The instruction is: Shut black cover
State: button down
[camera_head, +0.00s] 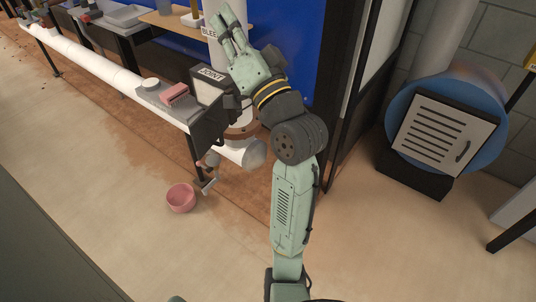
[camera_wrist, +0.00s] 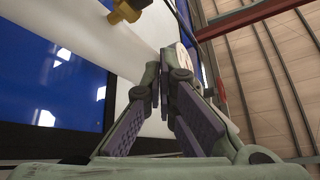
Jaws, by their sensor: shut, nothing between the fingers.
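A dark grey-black flat panel (camera_head: 208,127), which looks like the black cover, stands out beside the white box marked "JOINT" (camera_head: 211,74) in the head view. Part of the panel's right side is hidden by my arm, and I cannot tell how far it stands open. My gripper (camera_head: 226,24) is above the box, pointing up in front of the blue wall panel. In the wrist view my gripper (camera_wrist: 166,62) has its fingers drawn together at the tips with nothing between them. The cover is not recognisable in the wrist view.
A pink brick-like block (camera_head: 174,92) lies on the grey bench end left of the panel. A pink bowl (camera_head: 181,198) sits on the floor. A white pipe (camera_head: 90,62) runs to the left. A blue drum with a vented door (camera_head: 447,130) stands right. The front floor is clear.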

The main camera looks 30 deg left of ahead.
aim_at(218, 128)
jog(key=w+d+f+m+g+h+b, duration=0.1)
jog(key=w+d+f+m+g+h, duration=0.15)
jog(key=f, duration=0.65)
jog(key=w+d+f+m+g+h+b, duration=0.1)
jog(key=w+d+f+m, duration=0.15)
jog(key=f, duration=0.55)
jog(key=s+d+f+m+g+b, duration=0.2)
jog(key=s+d+f+g, duration=0.15)
jog(key=d+f, duration=0.55)
jog(key=s+a+f+p, duration=0.1)
jog(key=a+p, duration=0.1)
jog(key=a, duration=1.2)
jog(key=shift+s+g, duration=0.2)
jog(key=shift+g, duration=0.2)
jog(key=shift+a+h, duration=0.15)
jog(key=shift+h, duration=0.1)
jog(key=shift+s+a+t, duration=0.1)
jog(key=shift+s+t, duration=0.15)
jog(key=shift+t, duration=0.25)
